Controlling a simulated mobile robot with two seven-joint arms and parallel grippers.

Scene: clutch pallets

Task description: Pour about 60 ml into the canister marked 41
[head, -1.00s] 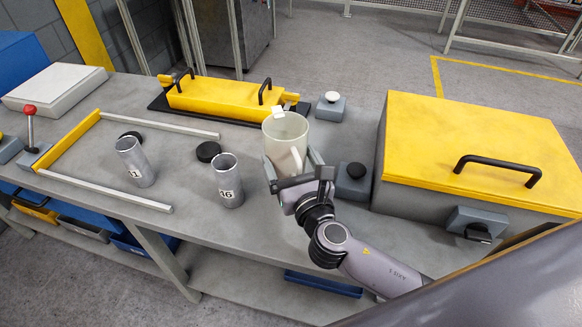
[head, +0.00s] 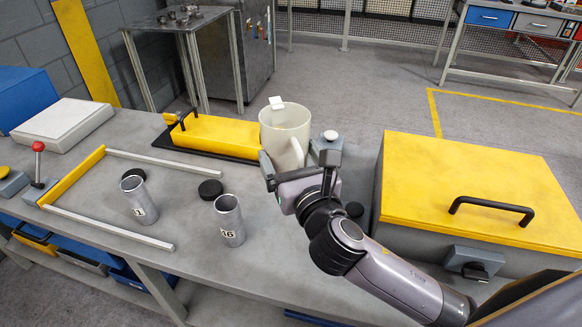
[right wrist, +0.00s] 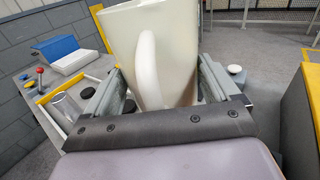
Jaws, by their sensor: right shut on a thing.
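My right gripper (head: 297,162) is shut on a white pitcher (head: 284,130) and holds it upright above the bench. The pitcher has a handle on my gripper's side and a small white tab at its rim. In the right wrist view the pitcher (right wrist: 122,60) stands between both fingers; its contents cannot be seen. A metal canister (head: 139,203) left of it has a label whose last digit looks like 1; the first digit is unclear. A second metal canister (head: 230,224), nearer the pitcher, has a label ending in 6. Both canisters stand upright with open tops. My left gripper is not in view.
Black round lids (head: 210,190) lie behind the canisters. A yellow-and-grey frame (head: 140,240) surrounds the left canister's area. A yellow fixture (head: 215,135) stands behind, and a large yellow-lidded box (head: 475,190) stands right. A white flat device (head: 62,122) is at the far left.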

